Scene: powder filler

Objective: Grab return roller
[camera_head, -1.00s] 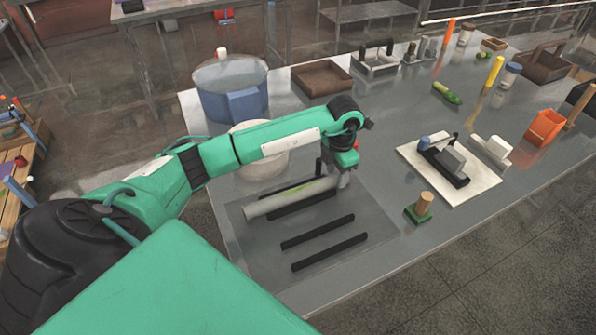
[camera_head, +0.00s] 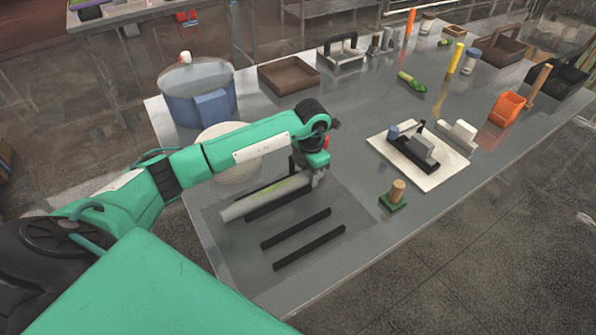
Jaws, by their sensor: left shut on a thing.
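The return roller (camera_head: 250,202) is a grey cylinder lying slantwise over a grey mat (camera_head: 225,240) at the front left of the table. My left gripper (camera_head: 316,180) is at the roller's right end and is shut on it. The fingers are small and partly hidden by the wrist. A black strip lies under or just behind the roller, and two more black strips (camera_head: 295,229) lie bare in front of it. I cannot tell whether the roller touches the strip below. My right gripper does not show.
A blue-grey pot (camera_head: 197,95) and a pale round bowl (camera_head: 225,172) stand behind my left arm. A brown tray (camera_head: 288,75) is at the back. A white board (camera_head: 445,178) with a black-and-grey device and a green-based wooden peg (camera_head: 397,193) stand to the right.

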